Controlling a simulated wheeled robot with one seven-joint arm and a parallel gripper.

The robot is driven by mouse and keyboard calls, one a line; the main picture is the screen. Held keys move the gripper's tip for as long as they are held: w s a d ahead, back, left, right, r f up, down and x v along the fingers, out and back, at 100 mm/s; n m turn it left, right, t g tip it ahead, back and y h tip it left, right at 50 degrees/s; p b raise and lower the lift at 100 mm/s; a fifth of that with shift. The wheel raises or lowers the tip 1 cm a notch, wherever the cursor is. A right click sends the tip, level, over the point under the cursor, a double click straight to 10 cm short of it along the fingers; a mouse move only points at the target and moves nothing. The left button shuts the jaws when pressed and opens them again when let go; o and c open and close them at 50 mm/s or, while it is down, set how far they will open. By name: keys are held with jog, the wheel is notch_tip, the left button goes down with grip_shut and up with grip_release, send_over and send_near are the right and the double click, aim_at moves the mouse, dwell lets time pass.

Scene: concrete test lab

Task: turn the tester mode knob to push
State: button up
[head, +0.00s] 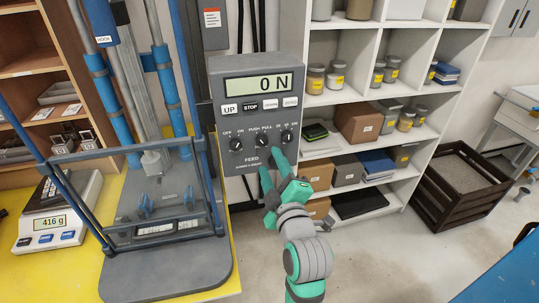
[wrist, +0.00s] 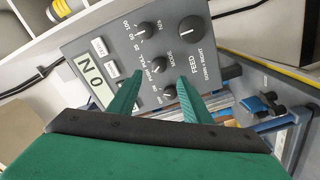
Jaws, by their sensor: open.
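The grey tester control box (head: 230,90) stands upright at the centre of the head view, its display reading 0 N. Its row of dark knobs sits below the buttons. The mode knob (head: 262,141) is the middle one, with PUSH and PULL printed above it. In the wrist view the mode knob (wrist: 158,65) lies between two other knobs. My green gripper (head: 271,161) is open and empty just below and in front of the knobs. In the wrist view its fingers (wrist: 159,78) point at the panel, with the mode knob showing between them.
The knob (head: 236,144) under OFF and ON and the right knob (head: 287,137) sit close on either side. The test stand (head: 165,250) is left of the box. Shelves (head: 375,105) stand behind at right. A dark crate (head: 437,215) is on the floor. Open floor lies at right.

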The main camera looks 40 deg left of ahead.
jog(key=shift+v, duration=1.4)
jog(key=s+d+f+m+t+h, duration=0.2)
jog(key=s+d+f+m+h, duration=0.15)
jog(key=d+f+m, duration=0.6)
jog(key=s+d+f+m+t+h, duration=0.2)
jog(key=d+f+m+h, duration=0.4)
jog(key=f, duration=0.6)
jog(key=s+d+f+m+h, duration=0.2)
jog(key=s+d, duration=0.4)
jog(key=s, duration=0.6)
jog(key=s+d+f+m+h, duration=0.2)
jog(key=s+d+f+m, duration=0.2)
jog(key=s+d, duration=0.3)
jog(key=s+f, duration=0.1)
jog(key=s, duration=0.4)
jog(key=shift+s+d+m, duration=0.25)
jog(key=shift+s+m, duration=0.05)
jog(key=shift+m, duration=0.05)
